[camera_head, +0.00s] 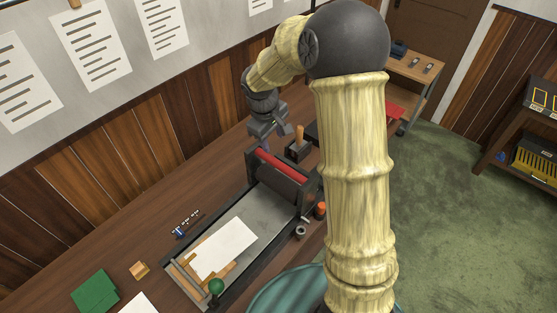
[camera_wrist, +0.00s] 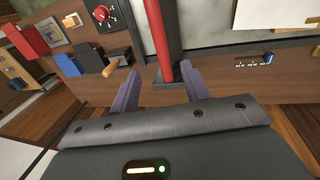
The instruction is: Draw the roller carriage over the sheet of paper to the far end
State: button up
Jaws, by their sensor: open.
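My gripper (camera_head: 266,143) is open, just past the carriage's wall-side end. In the wrist view, the red bar (camera_wrist: 160,40) runs up the picture between my two finger tips (camera_wrist: 160,73). No hold on it shows, and I cannot tell the gap in depth.
A wooden-handled tool in a black block (camera_head: 298,148) stands close to my gripper. A small blue-ended item (camera_head: 183,230) lies between bed and wall. Green sheets (camera_head: 95,290) and a wooden block (camera_head: 139,270) lie on the bench at lower left. An orange knob (camera_head: 320,209) sits at the press side.

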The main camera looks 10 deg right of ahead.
aim_at(279, 163)
jog(key=f+p, duration=0.1)
jog(key=f, duration=0.3)
jog(key=d+f+p, duration=0.1)
jog(key=f, duration=0.2)
jog(key=w+f+p, duration=0.1)
jog(key=f, duration=0.3)
jog(key=shift+w+d+f, duration=0.1)
jog(key=shift+d+f, duration=0.25)
jog(key=shift+w+d+f, duration=0.15)
jog(key=shift+d+f, duration=0.05)
jog(key=shift+f, duration=0.35)
grip_shut()
